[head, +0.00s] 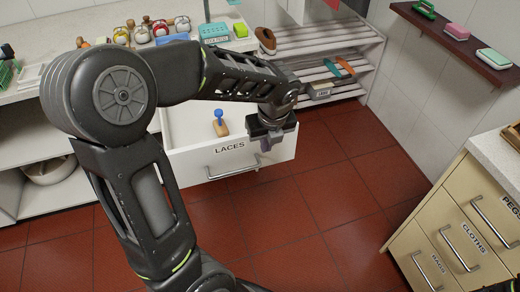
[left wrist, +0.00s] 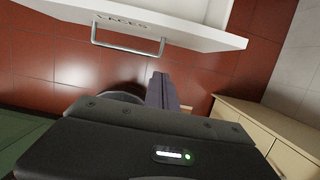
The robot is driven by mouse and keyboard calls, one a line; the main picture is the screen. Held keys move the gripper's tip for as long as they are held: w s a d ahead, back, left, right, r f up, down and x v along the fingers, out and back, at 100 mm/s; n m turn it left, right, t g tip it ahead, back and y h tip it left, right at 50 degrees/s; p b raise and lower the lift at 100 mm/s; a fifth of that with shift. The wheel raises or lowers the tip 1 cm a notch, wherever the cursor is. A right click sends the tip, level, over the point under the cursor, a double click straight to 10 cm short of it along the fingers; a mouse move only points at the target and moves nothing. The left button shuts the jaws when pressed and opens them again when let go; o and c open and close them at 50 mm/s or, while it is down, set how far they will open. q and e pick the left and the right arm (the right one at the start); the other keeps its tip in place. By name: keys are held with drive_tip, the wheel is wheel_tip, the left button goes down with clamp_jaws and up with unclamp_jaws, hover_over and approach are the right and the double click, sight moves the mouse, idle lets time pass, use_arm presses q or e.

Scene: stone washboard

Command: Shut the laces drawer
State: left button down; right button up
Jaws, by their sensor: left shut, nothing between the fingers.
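The laces drawer (head: 195,160) is white, labelled LACES, and stands pulled out from the white unit in the head view. A wooden stamp-like item with a blue knob (head: 220,122) is inside it. Its metal bar handle (head: 232,170) is on the front and also shows in the left wrist view (left wrist: 128,48). My left gripper (head: 265,143) is shut and empty, at the right end of the drawer front. In the left wrist view its fingers (left wrist: 162,92) point toward the front, to the right of the handle. I cannot tell whether they touch it.
A slatted shoe rack (head: 325,45) stands behind right. A cream cabinet (head: 450,245) with drawers labelled RAGS and CLOTHS is at right. The red tiled floor (head: 345,190) between is clear.

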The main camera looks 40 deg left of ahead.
use_arm(q)
drive_tip(key=shift+f, duration=0.15)
approach(258, 155)
wheel_tip(258, 155, down, 5)
drive_tip(key=s+d, duration=0.2)
drive_tip(key=d, duration=0.1)
drive_tip(key=a, duration=0.1)
drive_tip(key=w+a, duration=0.1)
drive_tip(key=a, duration=0.1)
drive_tip(key=shift+w+f+p, duration=0.35)
drive_tip(key=shift+w, duration=0.05)
drive_tip(key=shift+w+a, duration=0.3)
drive_tip(key=shift+a, duration=0.15)
drive_tip(key=shift+w+a, duration=0.1)
